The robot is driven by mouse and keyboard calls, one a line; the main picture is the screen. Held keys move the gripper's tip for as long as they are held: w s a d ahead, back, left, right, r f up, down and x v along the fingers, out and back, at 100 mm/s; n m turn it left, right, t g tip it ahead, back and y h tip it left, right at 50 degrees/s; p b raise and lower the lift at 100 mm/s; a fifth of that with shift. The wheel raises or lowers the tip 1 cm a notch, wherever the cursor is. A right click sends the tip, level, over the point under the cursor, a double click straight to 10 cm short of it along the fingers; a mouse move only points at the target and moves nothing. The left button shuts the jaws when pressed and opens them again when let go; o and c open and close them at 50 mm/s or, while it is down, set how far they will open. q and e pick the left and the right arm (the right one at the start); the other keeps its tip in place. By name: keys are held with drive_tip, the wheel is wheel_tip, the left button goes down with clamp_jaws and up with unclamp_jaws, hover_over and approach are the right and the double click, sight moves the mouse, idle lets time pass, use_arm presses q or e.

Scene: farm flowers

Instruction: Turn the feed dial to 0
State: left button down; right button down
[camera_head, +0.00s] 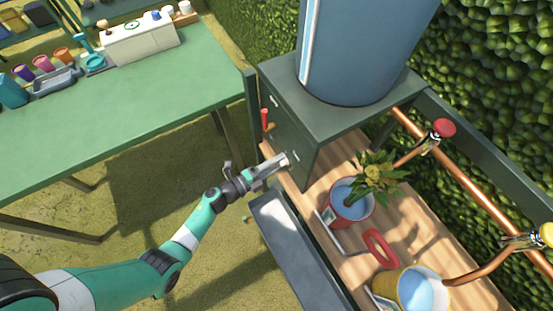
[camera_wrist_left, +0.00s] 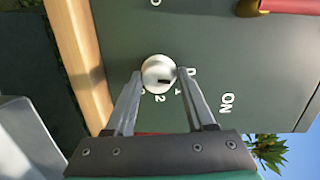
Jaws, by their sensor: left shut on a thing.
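The feed dial (camera_wrist_left: 157,66) is a round, pale metal knob on the dark green cabinet face (camera_wrist_left: 115,35). In the left wrist view, digits curve around its lower and right side; 1 and 2 are legible, others are partly covered by my fingers. A dark mark on the knob lies toward its lower right, near the 1 and 2. My left gripper (camera_wrist_left: 160,74) is shut on the dial, one finger at each side. In the head view my left gripper (camera_head: 277,165) reaches the front of the cabinet (camera_head: 282,133). My right gripper is out of view.
A red lever (camera_head: 265,117) is on the cabinet, above the dial. A blue tank (camera_head: 360,50) stands on top. A potted plant (camera_head: 352,203) and a yellow bucket (camera_head: 390,287) stand on the wooden bench. A green table (camera_head: 130,100) is at the left.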

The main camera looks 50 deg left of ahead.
use_arm(q)
drive_tip(key=shift+s+f+n+p, duration=0.1)
drive_tip(key=shift+f+n+p, duration=0.2)
drive_tip(key=shift+n, duration=0.3)
drive_tip(key=shift+f, duration=0.1)
drive_tip(key=shift+c, duration=1.9)
unclamp_jaws()
drive_tip(key=shift+r, duration=0.2)
drive_tip(key=s+a+r+p, duration=0.1)
drive_tip(key=s+p, duration=0.3)
drive_tip(key=s, duration=0.7)
drive_tip(key=shift+s+a+p, duration=0.2)
drive_tip(key=shift+a+p, duration=0.1)
